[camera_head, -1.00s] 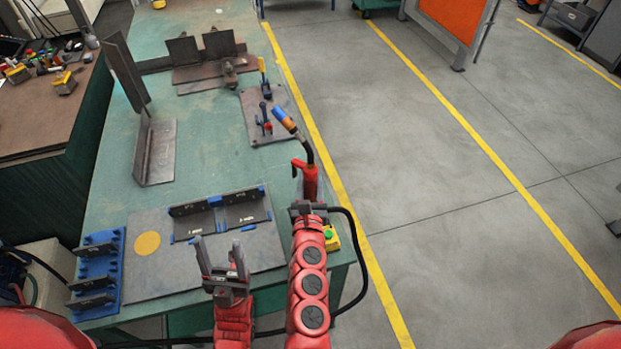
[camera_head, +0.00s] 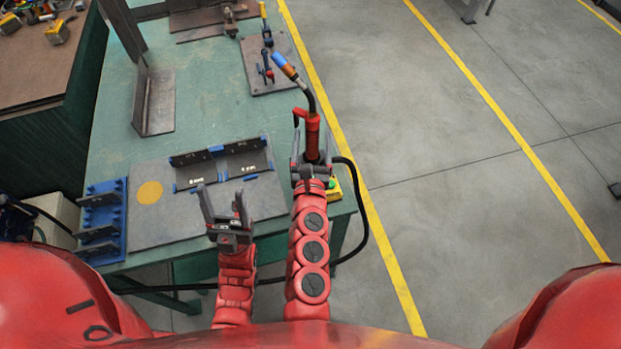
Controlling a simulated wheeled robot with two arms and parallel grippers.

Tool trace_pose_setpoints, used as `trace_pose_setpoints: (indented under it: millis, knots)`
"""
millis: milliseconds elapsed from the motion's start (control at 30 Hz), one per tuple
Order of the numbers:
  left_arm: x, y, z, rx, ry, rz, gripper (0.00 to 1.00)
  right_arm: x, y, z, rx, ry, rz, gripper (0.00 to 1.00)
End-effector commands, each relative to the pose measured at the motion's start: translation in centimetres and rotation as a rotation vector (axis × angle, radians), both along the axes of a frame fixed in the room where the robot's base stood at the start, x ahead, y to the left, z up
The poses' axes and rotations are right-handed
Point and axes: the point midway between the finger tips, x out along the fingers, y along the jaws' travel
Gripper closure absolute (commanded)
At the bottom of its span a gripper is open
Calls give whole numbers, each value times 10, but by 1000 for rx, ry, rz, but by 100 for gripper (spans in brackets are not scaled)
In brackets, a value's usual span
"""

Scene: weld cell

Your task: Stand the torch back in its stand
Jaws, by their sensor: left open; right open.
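The torch (camera_head: 312,138) has a red handle, a black bent neck and an orange and blue nozzle. It is upright at the table's right edge, with its neck leaning up and left. My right gripper (camera_head: 312,160) is open, with one finger on each side of the lower handle; I cannot tell whether they touch it. The stand is not clearly visible; the torch's foot is hidden behind my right gripper. My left gripper (camera_head: 222,202) is open and empty above the front of the grey plate, left of the torch.
A green and yellow button box (camera_head: 334,188) sits close to the right of my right gripper. A black cable loops past it. Angle brackets (camera_head: 222,162) stand on the grey plate (camera_head: 180,222); a blue fixture (camera_head: 103,222) is at left. A clamp plate (camera_head: 272,66) lies behind the torch.

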Motion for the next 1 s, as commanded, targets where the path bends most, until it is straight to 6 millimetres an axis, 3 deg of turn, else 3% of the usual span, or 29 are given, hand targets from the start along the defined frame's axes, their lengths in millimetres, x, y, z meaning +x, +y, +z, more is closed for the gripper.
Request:
trace_pose_setpoints:
  millis: [100,600,1000]
  knots:
    - [0,0,-9,0,0,0,37,-23,1,-2,-1,-1,4,25]
    - [0,0,-20,0,0,0,37,-96,3,0,-2,-2,9,25]
    - [0,0,-22,0,0,0,37,-133,1,0,-2,-1,4,25]
